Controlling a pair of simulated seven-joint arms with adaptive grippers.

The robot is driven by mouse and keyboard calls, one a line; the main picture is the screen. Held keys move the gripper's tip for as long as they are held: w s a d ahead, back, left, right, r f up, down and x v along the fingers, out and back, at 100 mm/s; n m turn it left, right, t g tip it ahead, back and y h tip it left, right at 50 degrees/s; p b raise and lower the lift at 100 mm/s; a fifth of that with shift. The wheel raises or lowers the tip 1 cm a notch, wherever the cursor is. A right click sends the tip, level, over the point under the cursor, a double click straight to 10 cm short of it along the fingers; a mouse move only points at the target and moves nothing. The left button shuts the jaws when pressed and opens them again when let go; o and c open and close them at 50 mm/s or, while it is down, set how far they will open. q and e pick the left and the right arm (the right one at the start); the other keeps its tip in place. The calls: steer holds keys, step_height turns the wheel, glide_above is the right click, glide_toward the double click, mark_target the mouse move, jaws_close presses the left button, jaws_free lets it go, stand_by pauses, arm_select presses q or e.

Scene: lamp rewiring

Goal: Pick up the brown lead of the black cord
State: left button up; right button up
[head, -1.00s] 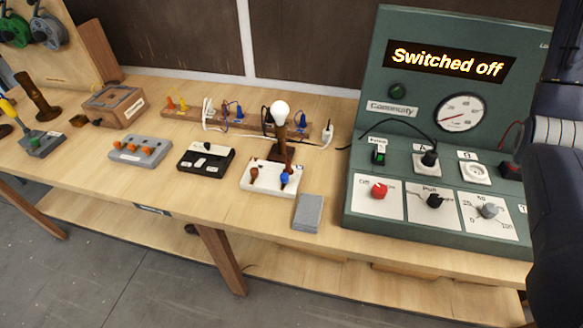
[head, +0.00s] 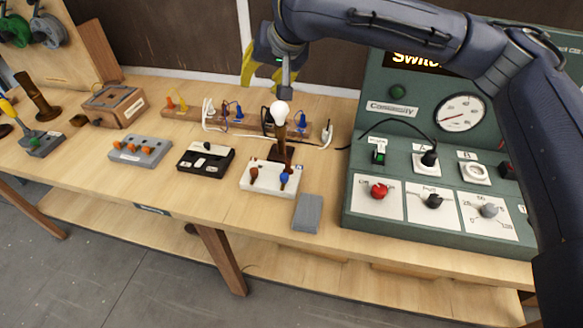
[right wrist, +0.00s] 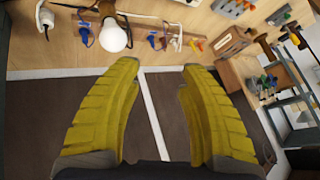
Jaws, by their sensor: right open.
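My right gripper (head: 260,70) is open and empty at the back of the table, above the wooden rack (head: 180,112) and near the dark wall. Its two yellow fingers are spread in the right wrist view (right wrist: 162,66). A black cord (head: 265,114) shows as a small dark loop at the rack, partly hidden behind the lamp bulb (head: 281,108). I cannot make out its brown lead. Another black cable (head: 372,126) runs from a plug on the green test station. My left gripper is not in view.
The lit-looking white bulb also shows in the right wrist view (right wrist: 114,35), close to the fingers. White cords (head: 208,112) and blue and orange clips stand along the rack. The green test station (head: 362,215) fills the right.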

steer(key=s+d+f+g+h, duration=0.1)
steer(key=s+d+f+h, duration=0.1)
steer(key=s+d+f, duration=0.3)
steer(key=s+f+g+h, duration=0.1)
steer(key=s+f+h, duration=0.1)
steer(key=f, duration=0.5)
glide_toward(288, 164)
steer(key=x, duration=0.5)
steer(key=shift+a+f, duration=0.1)
steer(key=shift+f, duration=0.05)
steer(key=shift+x, duration=3.25)
steer(key=shift+w, duration=0.1)
jaws_close()
